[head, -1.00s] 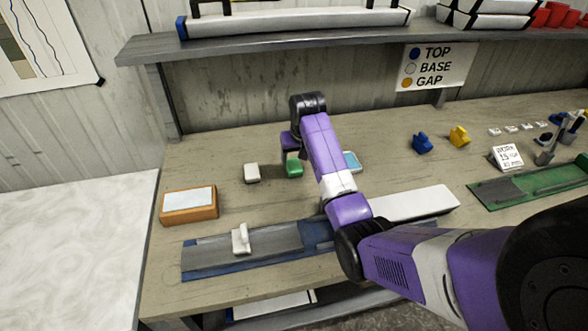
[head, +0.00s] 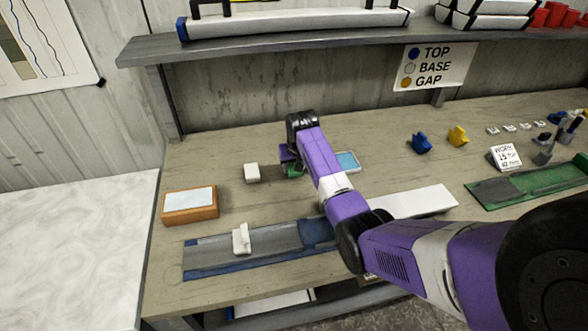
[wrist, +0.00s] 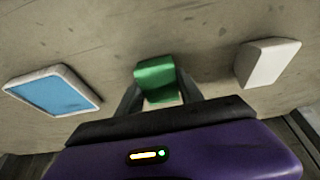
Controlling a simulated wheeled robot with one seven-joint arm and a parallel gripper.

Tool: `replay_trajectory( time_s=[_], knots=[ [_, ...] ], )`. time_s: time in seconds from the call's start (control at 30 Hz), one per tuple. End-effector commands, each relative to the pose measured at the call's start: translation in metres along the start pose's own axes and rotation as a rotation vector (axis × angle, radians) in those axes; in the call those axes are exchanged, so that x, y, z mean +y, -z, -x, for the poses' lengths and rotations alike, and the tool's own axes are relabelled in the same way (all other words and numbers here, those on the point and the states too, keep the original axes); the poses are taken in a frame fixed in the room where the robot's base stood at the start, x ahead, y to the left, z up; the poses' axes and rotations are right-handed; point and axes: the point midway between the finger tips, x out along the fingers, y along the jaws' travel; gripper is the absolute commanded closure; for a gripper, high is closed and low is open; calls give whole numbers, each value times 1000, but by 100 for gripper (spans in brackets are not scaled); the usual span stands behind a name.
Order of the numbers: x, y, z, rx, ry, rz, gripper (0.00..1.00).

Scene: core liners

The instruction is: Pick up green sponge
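The green sponge (wrist: 155,78) lies on the wooden bench. In the wrist view it sits between the tips of my gripper (wrist: 158,88), one finger on each side. The fingers are apart and close to its sides; I cannot tell whether they touch it. In the head view my gripper (head: 292,168) is low over the bench and hides most of the sponge (head: 293,174).
A white block (head: 252,173) lies left of the sponge, and a blue-topped pad (head: 347,161) lies right. An orange-framed box (head: 190,205) and a grey-blue tray (head: 205,268) are nearer. A shelf (head: 300,41) overhangs the bench's back.

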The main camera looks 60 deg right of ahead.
Motion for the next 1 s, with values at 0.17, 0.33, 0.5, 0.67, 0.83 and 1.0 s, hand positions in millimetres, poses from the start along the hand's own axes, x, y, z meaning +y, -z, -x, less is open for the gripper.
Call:
replay_trajectory(
  time_s=[0.17,0.33,0.5,0.67,0.83,1.0],
  knots=[
    [0,0,0,0,0,0,94],
    [0,0,0,0,0,0,96],
    [0,1,3,1,0,0,96],
    [0,7,14,3,0,0,96],
    [0,19,42,6,0,-1,96],
    [0,36,84,7,1,-1,96]
  ],
)
